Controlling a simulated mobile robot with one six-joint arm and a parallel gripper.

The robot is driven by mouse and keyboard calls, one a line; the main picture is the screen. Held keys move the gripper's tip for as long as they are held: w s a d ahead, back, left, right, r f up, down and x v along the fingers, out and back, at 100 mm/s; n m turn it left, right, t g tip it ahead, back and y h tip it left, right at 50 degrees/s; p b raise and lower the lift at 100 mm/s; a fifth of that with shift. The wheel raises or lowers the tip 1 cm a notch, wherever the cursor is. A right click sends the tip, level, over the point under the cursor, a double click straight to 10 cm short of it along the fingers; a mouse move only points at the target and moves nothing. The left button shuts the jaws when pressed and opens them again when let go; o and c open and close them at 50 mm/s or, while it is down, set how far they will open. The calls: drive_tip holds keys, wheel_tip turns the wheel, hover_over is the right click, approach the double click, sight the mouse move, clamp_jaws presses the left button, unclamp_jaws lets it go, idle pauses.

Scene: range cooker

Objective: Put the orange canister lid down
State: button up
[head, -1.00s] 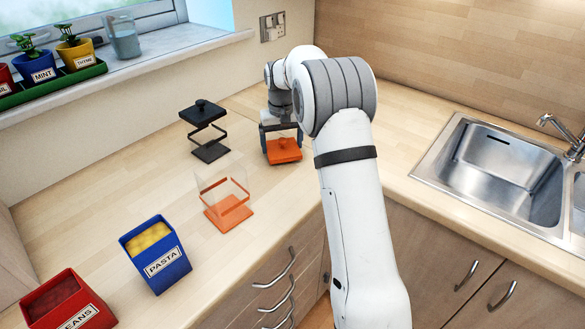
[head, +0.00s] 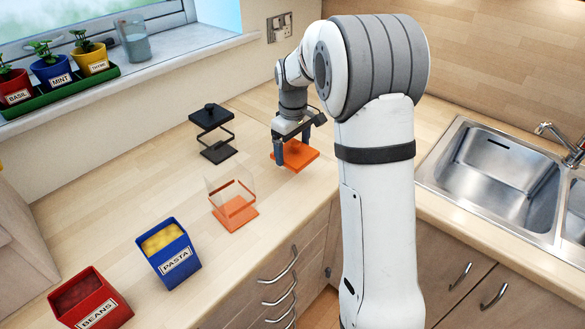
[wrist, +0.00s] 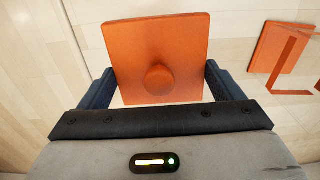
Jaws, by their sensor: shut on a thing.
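The orange lid (head: 300,156), a flat square plate with a round knob, is between the fingers of my gripper (head: 292,150) at the back of the worktop. In the wrist view the lid (wrist: 160,35) shows from above, with one dark finger against each side edge and the knob between them. My gripper is shut on the lid. The lid looks level, at or just above the worktop; a gap beneath cannot be made out. The clear canister with an orange base (head: 237,218) stands lidless in front and to the left; part of it shows in the wrist view (wrist: 272,45).
A black-lidded canister (head: 212,132) stands left of my gripper. The blue pasta box (head: 168,254) and red beans box (head: 90,300) stand nearer the front. The sink (head: 488,175) is at right. Worktop between canisters and wall is clear.

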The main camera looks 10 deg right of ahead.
sight(293, 176)
wheel_tip(293, 176, down, 7)
drive_tip(key=shift+f+p, duration=0.2)
drive_tip(key=shift+p, duration=0.1)
drive_tip(key=shift+f, duration=0.2)
drive_tip(key=o, duration=0.8)
drive_tip(key=shift+c, duration=0.2)
drive_tip(key=shift+r, duration=0.1)
